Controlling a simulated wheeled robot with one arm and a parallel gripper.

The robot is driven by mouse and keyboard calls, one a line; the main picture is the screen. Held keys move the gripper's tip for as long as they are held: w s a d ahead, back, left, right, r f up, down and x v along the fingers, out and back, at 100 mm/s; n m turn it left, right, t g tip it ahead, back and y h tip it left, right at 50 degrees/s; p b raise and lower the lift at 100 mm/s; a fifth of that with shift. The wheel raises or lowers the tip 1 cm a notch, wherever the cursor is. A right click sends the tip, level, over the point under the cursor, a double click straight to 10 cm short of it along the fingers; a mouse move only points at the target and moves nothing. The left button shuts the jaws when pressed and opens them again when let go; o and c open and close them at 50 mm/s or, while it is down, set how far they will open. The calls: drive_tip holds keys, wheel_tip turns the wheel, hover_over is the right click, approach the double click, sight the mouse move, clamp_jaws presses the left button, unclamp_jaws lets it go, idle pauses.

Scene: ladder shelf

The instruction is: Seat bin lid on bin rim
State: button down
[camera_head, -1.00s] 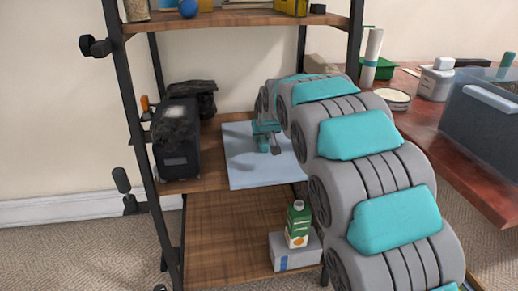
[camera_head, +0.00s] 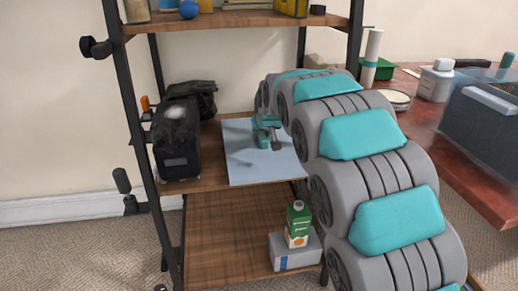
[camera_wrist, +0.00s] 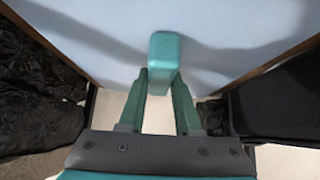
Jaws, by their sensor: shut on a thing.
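The bin lid (camera_head: 240,165) is a flat pale blue panel at the ladder shelf's middle board, with a small teal block handle that also shows in the wrist view (camera_wrist: 164,58). My gripper (camera_head: 267,135) is above the panel. In the wrist view its two teal fingers (camera_wrist: 161,88) are closed around the lower part of the handle. Whether the lid is clear of the board cannot be told. A translucent grey-blue bin (camera_head: 484,120) with a pale handle stands on the red table at the right, cut by the picture edge. Its rim is partly out of view.
A dark box (camera_head: 180,157) with crumpled black bags stands on the middle board, left of the lid. A green carton (camera_head: 298,225) on a grey box (camera_head: 296,253) is on the lower board. A white bottle (camera_head: 435,82) stands beside the bin. My arm hides the lid's right side.

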drive_tip(key=shift+r+p, duration=1.05)
drive_tip(key=shift+r, duration=2.85)
